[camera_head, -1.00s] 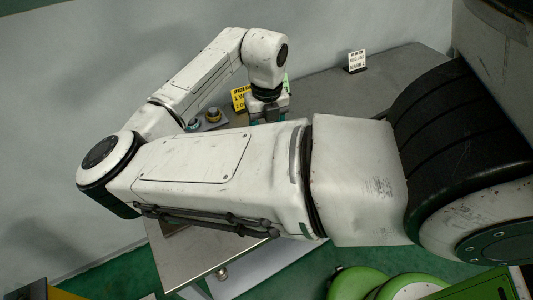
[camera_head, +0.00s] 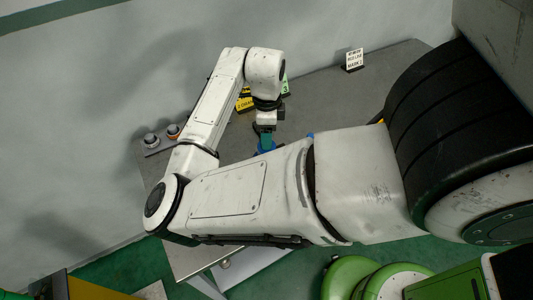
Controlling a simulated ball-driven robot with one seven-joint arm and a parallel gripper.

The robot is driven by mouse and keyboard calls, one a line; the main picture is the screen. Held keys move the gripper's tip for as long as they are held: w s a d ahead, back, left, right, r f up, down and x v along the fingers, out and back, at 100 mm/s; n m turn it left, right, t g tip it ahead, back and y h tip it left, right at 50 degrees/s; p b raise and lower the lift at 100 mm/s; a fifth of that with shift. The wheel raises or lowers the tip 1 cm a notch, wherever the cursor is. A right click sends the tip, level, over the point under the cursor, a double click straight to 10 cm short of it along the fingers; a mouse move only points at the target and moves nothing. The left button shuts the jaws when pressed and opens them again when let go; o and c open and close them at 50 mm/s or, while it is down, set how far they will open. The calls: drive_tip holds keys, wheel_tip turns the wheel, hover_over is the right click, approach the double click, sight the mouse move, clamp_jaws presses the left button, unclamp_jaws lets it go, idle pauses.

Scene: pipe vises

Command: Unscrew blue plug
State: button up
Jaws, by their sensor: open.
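My gripper (camera_head: 266,137) points straight down over the grey table, seen from behind my arm. Its teal fingers are open, though the gap between them is hard to see from here. A small blue thing (camera_head: 267,146) shows right at the fingertips, likely the blue plug or part of its vise. My arm hides most of it, and I cannot tell whether the fingers touch it. Another small blue bit (camera_head: 310,136) shows just above my arm to the right.
The grey table (camera_head: 325,95) has free room at the back right. A white sign (camera_head: 354,60) stands near its far edge. Yellow signs (camera_head: 245,102) stand behind my gripper. At the left edge are a grey knob (camera_head: 151,138) and an orange-based knob (camera_head: 173,130).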

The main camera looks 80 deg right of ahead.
drive_tip(key=n+p, duration=0.2)
drive_tip(key=n, duration=0.3)
drive_tip(key=shift+s+r+p, duration=0.1)
drive_tip(key=shift+r+p, duration=0.25)
drive_tip(key=shift+p, duration=0.05)
drive_tip(key=n+p, duration=0.1)
drive_tip(key=n, duration=0.2)
drive_tip(key=shift+p, duration=0.35)
drive_tip(key=shift+f+n, duration=0.35)
drive_tip(key=shift+n, duration=0.55)
drive_tip(key=n, duration=0.4)
drive_tip(key=shift+n, duration=0.4)
drive_tip(key=n, duration=0.4)
drive_tip(key=shift+f+b, duration=1.05)
drive_tip(key=shift+f, duration=0.05)
drive_tip(key=shift+r, duration=0.1)
